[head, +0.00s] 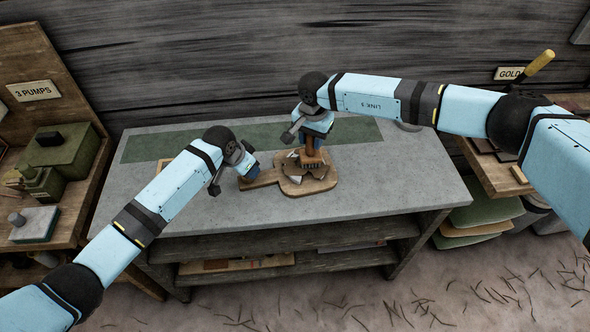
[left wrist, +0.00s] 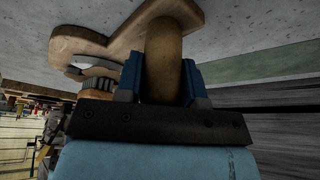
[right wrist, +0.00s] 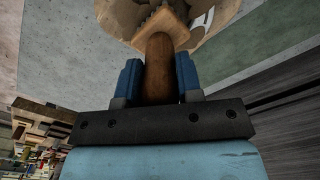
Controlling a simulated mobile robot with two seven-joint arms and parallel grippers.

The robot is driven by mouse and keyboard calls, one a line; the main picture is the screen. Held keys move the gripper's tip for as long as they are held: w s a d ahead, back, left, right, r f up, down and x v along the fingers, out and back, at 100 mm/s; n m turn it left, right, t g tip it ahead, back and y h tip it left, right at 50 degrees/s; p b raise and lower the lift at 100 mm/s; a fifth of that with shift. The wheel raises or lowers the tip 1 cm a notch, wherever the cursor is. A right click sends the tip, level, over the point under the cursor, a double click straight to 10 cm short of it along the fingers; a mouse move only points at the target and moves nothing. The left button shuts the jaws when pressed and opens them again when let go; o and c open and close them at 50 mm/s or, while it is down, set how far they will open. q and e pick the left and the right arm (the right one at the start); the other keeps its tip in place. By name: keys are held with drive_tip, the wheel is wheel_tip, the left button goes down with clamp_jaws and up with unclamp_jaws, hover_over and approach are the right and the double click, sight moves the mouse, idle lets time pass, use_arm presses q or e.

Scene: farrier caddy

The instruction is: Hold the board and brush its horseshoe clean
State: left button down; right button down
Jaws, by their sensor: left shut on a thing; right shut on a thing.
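The wooden board (head: 322,184) lies on the grey bench top, with its handle (head: 262,179) pointing left. My left gripper (head: 246,180) is shut on the handle, which stands between the blue fingers in the left wrist view (left wrist: 163,68). My right gripper (head: 313,134) is above the board, shut on the wooden handle of the brush (right wrist: 158,65). The brush head (head: 311,161) is down over the board, bristles toward it. The grey horseshoe (head: 292,160) shows only in part beside the brush; the brush hides the rest, and I cannot tell how clean it is.
A dark green mat strip (head: 355,132) lies along the back of the bench (head: 405,190). A side table with green boxes (head: 65,155) stands at left. Another table (head: 497,172) stands at right. The bench top right of the board is clear.

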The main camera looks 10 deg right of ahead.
drive_tip(key=shift+s+a+f, duration=0.1)
drive_tip(key=shift+s+a, duration=0.1)
drive_tip(key=shift+a, duration=0.55)
drive_tip(key=shift+s+a+f, duration=0.1)
drive_tip(key=shift+s+a, duration=0.1)
drive_tip(key=shift+a, duration=0.55)
drive_tip(key=shift+r, duration=0.1)
drive_tip(key=a, duration=0.3)
drive_tip(key=shift+r, duration=0.15)
wheel_tip(320, 180, up, 6)
idle(0.4)
idle(0.8)
